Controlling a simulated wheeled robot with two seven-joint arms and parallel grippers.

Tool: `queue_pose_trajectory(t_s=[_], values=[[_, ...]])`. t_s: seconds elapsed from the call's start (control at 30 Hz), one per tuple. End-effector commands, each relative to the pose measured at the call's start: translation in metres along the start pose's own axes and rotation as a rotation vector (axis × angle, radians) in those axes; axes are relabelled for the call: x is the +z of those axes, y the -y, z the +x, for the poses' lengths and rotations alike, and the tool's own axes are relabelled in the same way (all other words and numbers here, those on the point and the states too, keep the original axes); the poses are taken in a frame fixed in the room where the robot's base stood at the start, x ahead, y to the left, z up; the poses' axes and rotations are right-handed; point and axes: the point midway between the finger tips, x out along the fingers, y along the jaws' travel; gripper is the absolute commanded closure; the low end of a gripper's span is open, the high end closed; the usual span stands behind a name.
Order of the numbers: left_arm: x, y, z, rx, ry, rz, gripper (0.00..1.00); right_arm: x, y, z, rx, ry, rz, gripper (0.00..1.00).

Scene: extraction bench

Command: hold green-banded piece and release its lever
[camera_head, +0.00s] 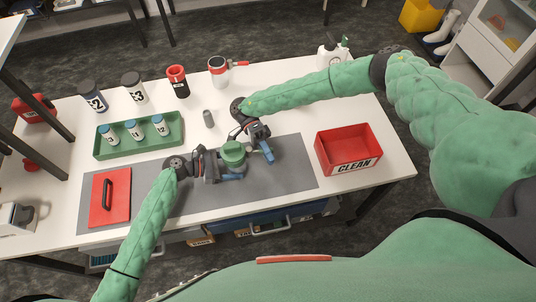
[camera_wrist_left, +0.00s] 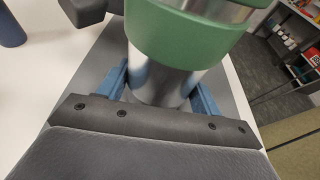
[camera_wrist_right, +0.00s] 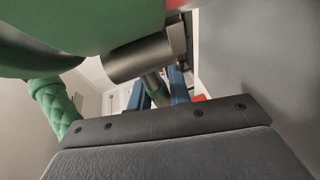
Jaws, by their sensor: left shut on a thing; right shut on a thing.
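The green-banded piece (camera_head: 233,154) stands upright on the grey mat, near the mat's middle. In the left wrist view its wide green band (camera_wrist_left: 185,35) sits above a metal body. My left gripper (camera_head: 220,172) is shut on the metal body below the band, with one blue finger on each side. My right gripper (camera_head: 266,153) is at the right side of the piece. In the right wrist view its blue fingers (camera_wrist_right: 162,92) are shut on a thin metal lever (camera_wrist_right: 155,86) beside a dark cylindrical fitting (camera_wrist_right: 140,60). The far end of the lever is hidden.
A green tray (camera_head: 170,145) with several small blue-labelled jars stands behind left. A red plate with a black handle (camera_head: 109,197) lies on the mat's left. The red CLEAN bin (camera_head: 348,150) stands at right. Canisters and a small grey cylinder (camera_head: 208,118) stand behind.

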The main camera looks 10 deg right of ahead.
Motion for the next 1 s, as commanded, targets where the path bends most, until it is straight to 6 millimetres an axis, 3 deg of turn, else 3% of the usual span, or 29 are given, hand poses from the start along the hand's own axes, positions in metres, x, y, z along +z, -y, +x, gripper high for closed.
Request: queue_pose_trajectory(t_s=[0.2,0.23,0.33,0.7,1.0], values=[[0.001,-0.001,0.0,0.002,0.001,0.001,0.53,0.0,0.001,0.001,0.001,0.0,0.002,1.0],[0.001,-0.001,0.0,0.002,0.001,0.001,0.53,0.0,0.001,0.001,0.001,0.0,0.002,0.79],[0.001,-0.001,-0.001,0.002,0.001,0.001,0.53,0.0,0.001,0.001,0.001,0.0,0.002,0.59],[0.0,0.0,-0.001,0.001,0.0,0.0,0.53,0.0,0.0,-0.004,-0.001,0.0,0.002,0.59],[0.0,0.0,0.0,0.0,0.0,0.0,0.53,0.0,0.0,-0.042,-0.003,-0.002,0.005,0.59]])
